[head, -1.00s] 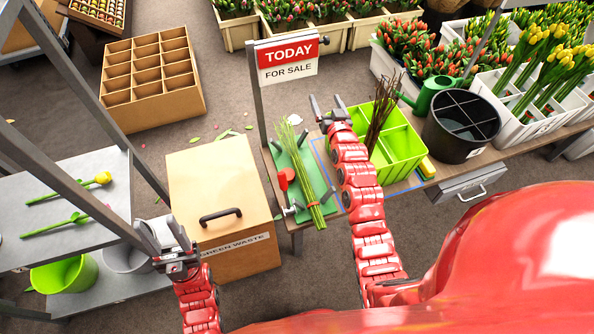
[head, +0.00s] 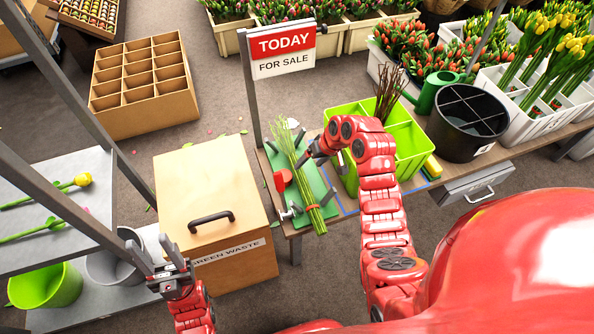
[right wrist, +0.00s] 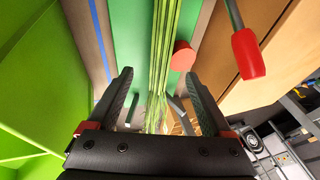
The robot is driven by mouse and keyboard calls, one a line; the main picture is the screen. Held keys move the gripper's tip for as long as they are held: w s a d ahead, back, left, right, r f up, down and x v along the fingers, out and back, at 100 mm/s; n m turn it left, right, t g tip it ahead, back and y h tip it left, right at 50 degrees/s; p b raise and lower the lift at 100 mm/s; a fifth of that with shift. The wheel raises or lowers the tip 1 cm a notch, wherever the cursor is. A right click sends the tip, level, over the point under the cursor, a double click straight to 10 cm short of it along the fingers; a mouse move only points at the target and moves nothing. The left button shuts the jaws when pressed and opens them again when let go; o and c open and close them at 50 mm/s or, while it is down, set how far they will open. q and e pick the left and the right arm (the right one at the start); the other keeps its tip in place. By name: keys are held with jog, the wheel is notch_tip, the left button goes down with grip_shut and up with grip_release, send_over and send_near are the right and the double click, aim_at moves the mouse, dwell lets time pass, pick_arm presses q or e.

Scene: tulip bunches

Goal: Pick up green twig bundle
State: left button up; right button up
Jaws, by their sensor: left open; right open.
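The green twig bundle (head: 297,165) lies along a green board (head: 318,183) on the wooden bench, with a red tie near its lower end. In the right wrist view the bundle (right wrist: 160,60) runs down between the finger lines of my open right gripper (right wrist: 160,98). In the head view my right gripper (head: 308,157) is at the bundle's right side, its fingers partly hidden by the wrist. I cannot tell whether the fingers touch the stems. My left gripper (head: 163,255) is open and empty near the green waste box.
A lime green divided crate (head: 408,140) holding brown twigs (head: 389,92) stands just right of the bundle. A red-handled tool (head: 283,179) is left of it. A sign post (head: 250,80) rises behind. The green waste box (head: 205,180) is to the left.

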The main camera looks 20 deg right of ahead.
aim_at(301, 169)
jog(key=shift+x, duration=1.2)
jog(key=w+f, duration=0.1)
jog(key=w+a+f, duration=0.1)
jog(key=f, duration=0.1)
jog(key=shift+w+a+f+b, duration=0.15)
jog(key=shift+w+a+b, duration=0.05)
jog(key=shift+b, duration=0.2)
jog(key=shift+w+a+f, duration=0.15)
jog(key=shift+f, duration=0.5)
grip_shut()
